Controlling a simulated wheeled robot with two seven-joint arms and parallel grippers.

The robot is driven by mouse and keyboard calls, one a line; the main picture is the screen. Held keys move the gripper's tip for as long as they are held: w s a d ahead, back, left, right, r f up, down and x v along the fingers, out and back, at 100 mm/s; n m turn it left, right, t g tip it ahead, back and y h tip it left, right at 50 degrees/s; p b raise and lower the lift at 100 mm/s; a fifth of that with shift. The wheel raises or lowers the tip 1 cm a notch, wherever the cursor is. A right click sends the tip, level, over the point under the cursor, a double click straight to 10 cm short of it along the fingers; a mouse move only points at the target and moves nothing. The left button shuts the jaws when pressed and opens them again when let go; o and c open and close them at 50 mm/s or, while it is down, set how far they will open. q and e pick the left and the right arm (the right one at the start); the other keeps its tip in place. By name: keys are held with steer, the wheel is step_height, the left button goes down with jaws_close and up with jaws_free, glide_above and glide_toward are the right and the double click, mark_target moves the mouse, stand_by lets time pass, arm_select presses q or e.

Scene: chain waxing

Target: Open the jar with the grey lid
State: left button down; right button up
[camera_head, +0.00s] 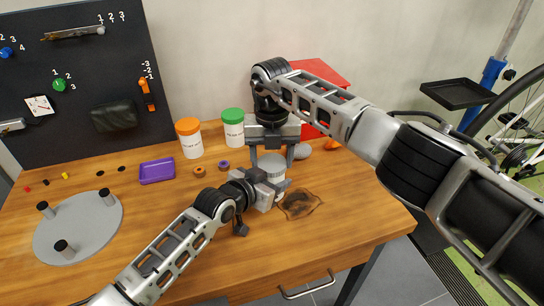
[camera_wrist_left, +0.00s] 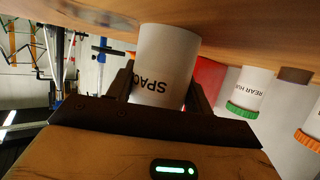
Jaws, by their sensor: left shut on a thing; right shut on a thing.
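The jar with the grey lid is a white jar (camera_head: 280,189) standing on the wooden table in the middle of the head view. Its grey lid (camera_head: 271,162) appears to be on top, between the fingers of my right gripper (camera_head: 273,154), which comes down from above and is shut on it. My left gripper (camera_head: 268,186) is shut around the jar's body from the front left. In the left wrist view, which is upside down, the jar (camera_wrist_left: 165,58) with a "SPAC…" label sits between the left fingers (camera_wrist_left: 163,90); its lid is hidden there.
A green-lidded jar (camera_head: 233,130) and an orange-lidded jar (camera_head: 190,142) stand behind to the left. A purple tray (camera_head: 157,171) and a grey round plate with posts (camera_head: 78,235) are at left. A dark cloth-like patch (camera_head: 300,204) lies right of the jar. A red box (camera_head: 322,78) stands behind.

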steer(key=shift+d+n, duration=0.1)
steer(key=shift+n, duration=0.8)
steer(key=o, duration=1.1)
steer(key=shift+r, duration=0.1)
